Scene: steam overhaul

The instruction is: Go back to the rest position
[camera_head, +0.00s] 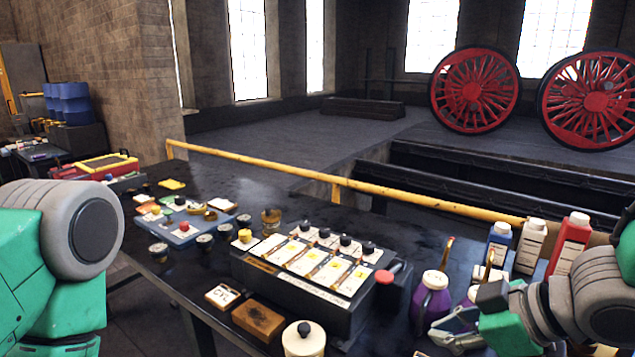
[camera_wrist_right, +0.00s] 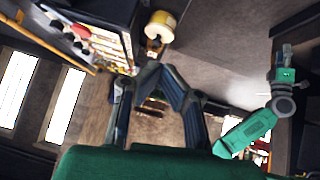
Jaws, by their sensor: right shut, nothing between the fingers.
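My right gripper (camera_head: 452,330) is at the lower right of the head view, near the front right of the dark workbench (camera_head: 200,307). Its fingers are shut and empty; in the right wrist view the gripper's fingers (camera_wrist_right: 155,72) meet at the tips. A purple bottle (camera_head: 432,298) stands just left of and beyond it. My left arm shows as green and grey links at the left edge of the head view, with its gripper out of the picture.
A dark box with labelled slots and black knobs (camera_head: 303,300) stands on the bench, with a red knob (camera_head: 385,277) at its right. A blue tray (camera_head: 182,238) and small jars lie further left. A red bottle (camera_head: 569,243) stands right. A yellow rail (camera_head: 260,163) runs behind.

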